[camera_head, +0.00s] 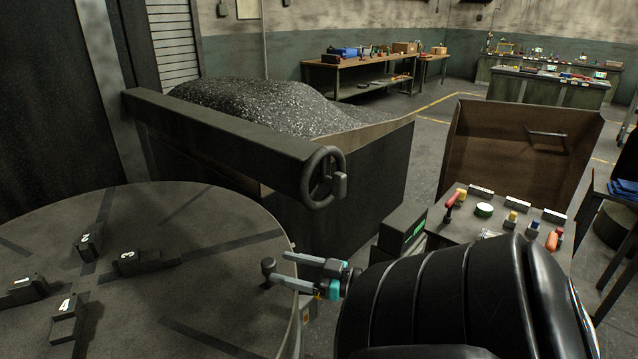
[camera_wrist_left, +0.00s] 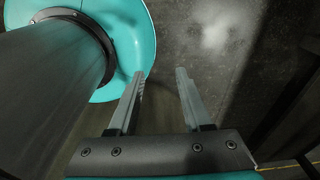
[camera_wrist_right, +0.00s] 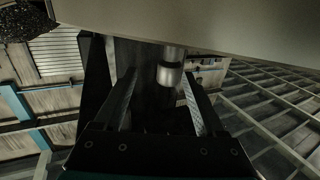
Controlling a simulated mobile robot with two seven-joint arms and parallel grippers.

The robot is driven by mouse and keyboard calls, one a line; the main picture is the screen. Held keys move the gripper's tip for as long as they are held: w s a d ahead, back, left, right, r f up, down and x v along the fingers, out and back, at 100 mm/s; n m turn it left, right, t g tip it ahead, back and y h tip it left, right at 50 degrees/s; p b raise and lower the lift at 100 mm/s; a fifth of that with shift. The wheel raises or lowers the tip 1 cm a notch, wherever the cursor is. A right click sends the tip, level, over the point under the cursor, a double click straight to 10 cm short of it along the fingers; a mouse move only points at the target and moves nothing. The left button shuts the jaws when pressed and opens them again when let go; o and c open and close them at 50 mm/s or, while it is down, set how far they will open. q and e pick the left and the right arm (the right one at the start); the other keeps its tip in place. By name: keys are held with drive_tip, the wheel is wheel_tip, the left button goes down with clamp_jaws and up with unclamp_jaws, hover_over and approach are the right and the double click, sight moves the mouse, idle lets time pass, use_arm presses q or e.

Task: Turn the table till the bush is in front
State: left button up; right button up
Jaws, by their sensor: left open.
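The round table (camera_head: 190,225) fills the lower left of the head view. Several dark blocks sit around its middle, among them one marked 2 (camera_head: 87,243), one marked 3 (camera_head: 130,259) and one marked 1 (camera_head: 66,312). I cannot make out a bush. A dark knob (camera_head: 267,266) stands at the table's right rim. My right gripper (camera_head: 280,270) is open at this knob, fingers pointing left. In the right wrist view a metallic cylinder (camera_wrist_right: 171,70) shows between its fingers; contact is unclear. My left gripper (camera_wrist_left: 158,72) is open and empty.
A dark beam with a handwheel (camera_head: 323,178) crosses behind the table, before a bin of dark granules (camera_head: 260,105). A control desk with buttons (camera_head: 484,210) and an open brown box (camera_head: 520,150) stand right. Workbenches (camera_head: 365,65) line the back.

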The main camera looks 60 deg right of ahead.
drive_tip(key=s, duration=0.7)
drive_tip(key=shift+s+d, duration=0.15)
drive_tip(key=shift+d, duration=0.3)
drive_tip(key=s+a+f+m+g+h+b, duration=0.1)
drive_tip(key=s+a+f+g+h, duration=0.15)
drive_tip(key=f, duration=0.75)
drive_tip(key=s+a+f+m+g+h, duration=0.1)
drive_tip(key=s+a+f+g, duration=0.2)
drive_tip(key=f, duration=0.6)
drive_tip(key=s+a+f+m+g+h+b, duration=0.1)
drive_tip(key=s+a+f+g, duration=0.2)
drive_tip(key=f, duration=0.7)
drive_tip(key=s+a+f+n+g, duration=0.1)
drive_tip(key=s+a+f+g, duration=0.1)
drive_tip(key=s+a+f, duration=0.2)
drive_tip(key=s+a+f+n+g+y+b, duration=0.1)
drive_tip(key=s+a+f+g, duration=0.2)
drive_tip(key=a+f, duration=0.3)
drive_tip(key=s+a+f+n+g+y, duration=0.1)
drive_tip(key=s+a+f, duration=0.4)
drive_tip(key=a, duration=0.7)
drive_tip(key=shift+f+n+g+b, duration=0.35)
drive_tip(key=shift+n+g, duration=0.25)
drive_tip(key=shift+g, duration=0.55)
drive_tip(key=shift+a, duration=0.15)
